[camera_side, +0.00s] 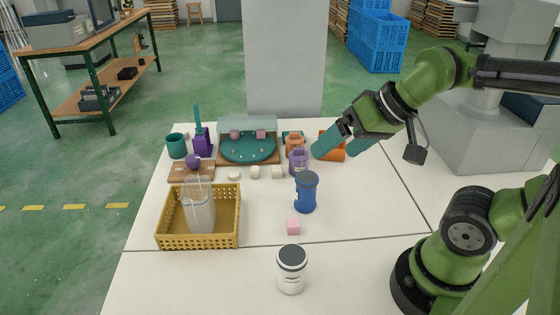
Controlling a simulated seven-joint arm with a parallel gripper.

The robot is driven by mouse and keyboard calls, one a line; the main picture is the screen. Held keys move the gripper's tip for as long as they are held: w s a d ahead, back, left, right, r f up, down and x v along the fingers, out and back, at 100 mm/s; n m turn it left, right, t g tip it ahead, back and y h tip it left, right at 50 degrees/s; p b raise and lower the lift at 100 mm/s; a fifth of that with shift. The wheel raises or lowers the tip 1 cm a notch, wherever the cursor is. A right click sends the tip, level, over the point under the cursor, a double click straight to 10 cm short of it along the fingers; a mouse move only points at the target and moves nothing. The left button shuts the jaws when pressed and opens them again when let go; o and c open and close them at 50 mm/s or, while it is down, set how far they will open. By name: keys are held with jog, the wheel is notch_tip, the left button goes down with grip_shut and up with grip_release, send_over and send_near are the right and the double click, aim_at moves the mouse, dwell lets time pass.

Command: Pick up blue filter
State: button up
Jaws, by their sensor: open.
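A blue cylinder (306,192) with a darker blue top stands upright near the middle of the white table; it is the only blue item on the table that fits the blue filter. My gripper (338,148), with two teal fingers, is above and to the right of the blue cylinder, beyond it toward the back of the table. Its fingers are apart, pointing down and left, and nothing shows between them. An orange object (331,142) is partly hidden behind the fingers.
A yellow basket (173,241) holds a clear container (200,211). The table's right side is clear.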

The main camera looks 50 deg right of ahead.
jog(key=m+g+h, duration=0.1)
jog(key=g+h, duration=0.1)
jog(key=g, duration=0.5)
send_over(307, 177)
notch_tip(307, 177, down, 3)
jog(key=f, duration=1.1)
jog(key=shift+s+a, duration=0.1)
jog(key=shift+a, duration=0.15)
jog(key=shift+d+f, duration=0.15)
jog(key=shift+f, duration=1.25)
jog(key=shift+d+f, duration=0.15)
jog(key=shift+f, duration=1.2)
jog(key=shift+c, duration=0.4)
jog(key=c, duration=1.1)
